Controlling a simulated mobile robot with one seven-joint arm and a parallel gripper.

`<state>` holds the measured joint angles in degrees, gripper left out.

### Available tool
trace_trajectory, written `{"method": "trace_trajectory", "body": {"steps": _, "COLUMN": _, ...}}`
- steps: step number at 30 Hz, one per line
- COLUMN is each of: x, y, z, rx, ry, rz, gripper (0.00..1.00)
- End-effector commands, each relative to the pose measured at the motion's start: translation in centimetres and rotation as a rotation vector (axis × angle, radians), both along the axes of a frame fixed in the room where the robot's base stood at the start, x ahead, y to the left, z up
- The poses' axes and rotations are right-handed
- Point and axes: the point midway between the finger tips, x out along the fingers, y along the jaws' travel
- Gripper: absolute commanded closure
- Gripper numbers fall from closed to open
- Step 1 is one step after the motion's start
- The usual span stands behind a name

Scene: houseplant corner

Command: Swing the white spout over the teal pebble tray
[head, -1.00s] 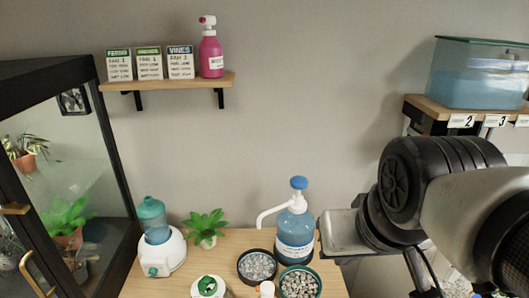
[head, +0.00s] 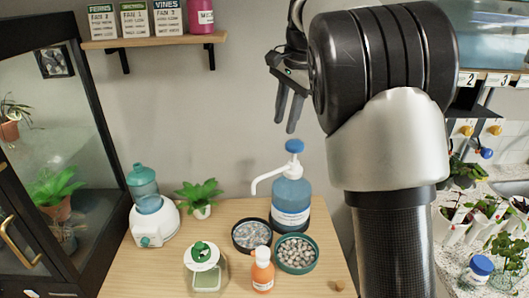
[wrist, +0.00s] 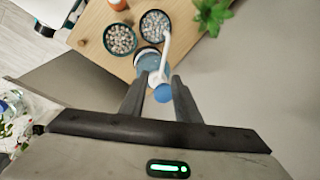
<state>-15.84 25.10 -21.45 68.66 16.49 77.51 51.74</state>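The white spout (head: 267,180) sticks out to the left from the blue pump bottle (head: 290,205), under a blue knob (head: 294,146). Its tip hangs on the side of the dark-rimmed pebble tray (head: 252,236), not over the teal pebble tray (head: 297,271) in front of the bottle. My gripper (head: 285,125) points down above the knob and is open and empty. In the wrist view its fingers (wrist: 157,88) stand apart, with the blue knob (wrist: 163,93) and spout base showing between and beyond them. The spout (wrist: 166,50) reaches beside the dark tray (wrist: 155,26); the teal tray (wrist: 120,40) is farther left.
An orange bottle (head: 263,272) and a green-lidded jar (head: 205,268) stand at the table's front. A small plant (head: 199,195) and a white humidifier (head: 151,222) are at left. The wall shelf (head: 155,39) is up left. A glass cabinet (head: 55,150) borders the left.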

Motion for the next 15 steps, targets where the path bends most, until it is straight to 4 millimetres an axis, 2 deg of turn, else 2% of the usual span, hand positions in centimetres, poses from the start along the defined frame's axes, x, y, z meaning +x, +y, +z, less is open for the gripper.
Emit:
{"method": "trace_trajectory", "body": {"steps": 1, "x": 1.0, "y": 0.6, "z": -1.0, "rx": -0.005, "ry": 0.011, "rz": -0.019, "gripper": 0.71}}
{"method": "trace_trajectory", "body": {"steps": 3, "x": 1.8, "y": 1.0, "z": -1.6, "rx": -0.007, "ry": 0.020, "rz": -0.041, "gripper": 0.71}}
{"method": "trace_trajectory", "body": {"steps": 10, "x": 2.4, "y": 1.5, "z": -3.4, "rx": -0.009, "ry": 0.029, "rz": -0.056, "gripper": 0.71}}
{"method": "trace_trajectory", "body": {"steps": 15, "x": 2.9, "y": 1.8, "z": -6.7, "rx": -0.008, "ry": 0.030, "rz": -0.054, "gripper": 0.71}}
